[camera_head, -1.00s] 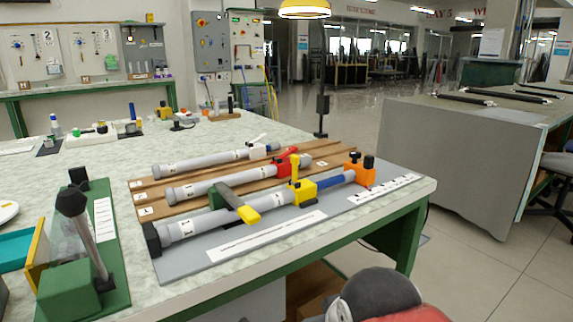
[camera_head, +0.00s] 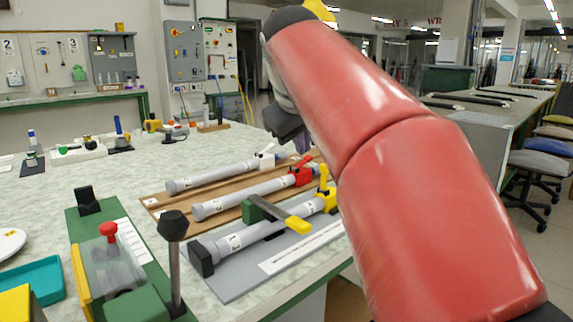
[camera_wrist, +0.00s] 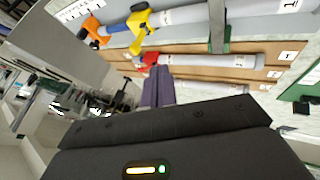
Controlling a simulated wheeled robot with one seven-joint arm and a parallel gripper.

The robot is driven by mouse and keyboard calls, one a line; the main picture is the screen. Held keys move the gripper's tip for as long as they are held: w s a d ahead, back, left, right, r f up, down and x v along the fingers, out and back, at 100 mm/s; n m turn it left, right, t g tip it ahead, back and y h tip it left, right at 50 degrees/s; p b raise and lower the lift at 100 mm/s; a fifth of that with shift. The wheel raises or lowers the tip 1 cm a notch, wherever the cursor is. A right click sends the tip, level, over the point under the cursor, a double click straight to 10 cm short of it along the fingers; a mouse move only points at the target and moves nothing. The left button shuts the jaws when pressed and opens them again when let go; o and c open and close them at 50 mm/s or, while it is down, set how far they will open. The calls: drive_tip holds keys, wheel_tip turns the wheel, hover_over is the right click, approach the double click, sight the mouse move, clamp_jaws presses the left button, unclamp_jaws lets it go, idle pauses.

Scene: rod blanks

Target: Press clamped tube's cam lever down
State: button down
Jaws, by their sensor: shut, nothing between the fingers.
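The clamped grey tube (camera_head: 240,238) lies on a grey plate (camera_head: 240,284), nearest in the head view. A green clamp with a yellow-ended bar (camera_head: 272,210) crosses over it. Its yellow cam lever (camera_head: 323,184) stands up at the tube's far end, partly beside my red arm. In the wrist view the yellow lever and collar (camera_wrist: 139,22) are near the top, with a blue rod and an orange end block (camera_wrist: 92,27) to the left. My gripper (camera_wrist: 158,78) is shut and empty, above the rack and apart from the yellow lever. In the head view its dark hand (camera_head: 288,118) is above the tubes' far ends.
Two more tubes, with a red lever (camera_head: 303,173) and a white lever (camera_head: 266,158), lie on brown boards behind. A green fixture with a black-knobbed lever (camera_head: 174,228) stands at front left. A teal tray (camera_head: 38,284) is at far left. My arm hides the plate's right end.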

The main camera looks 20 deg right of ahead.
drive_tip(key=shift+w+r, duration=0.1)
idle(0.3)
drive_tip(key=b, duration=0.2)
approach(324, 179)
drive_tip(key=a+f, duration=0.1)
drive_tip(key=w+a+f, duration=0.2)
drive_tip(key=f, duration=0.1)
drive_tip(key=shift+w+f, duration=0.1)
drive_tip(key=shift+w, duration=0.15)
drive_tip(key=shift+w+d+r+p, duration=0.15)
drive_tip(key=shift+w+d+p, duration=0.05)
drive_tip(key=shift+d, duration=0.4)
drive_tip(key=shift+w+d+r+p, duration=0.15)
drive_tip(key=shift+w+d, duration=0.05)
drive_tip(key=shift+d, duration=0.4)
drive_tip(key=shift+w+d, duration=0.2)
drive_tip(key=shift+d, duration=0.45)
drive_tip(key=shift+r+p, duration=0.1)
drive_tip(key=shift+p, duration=0.2)
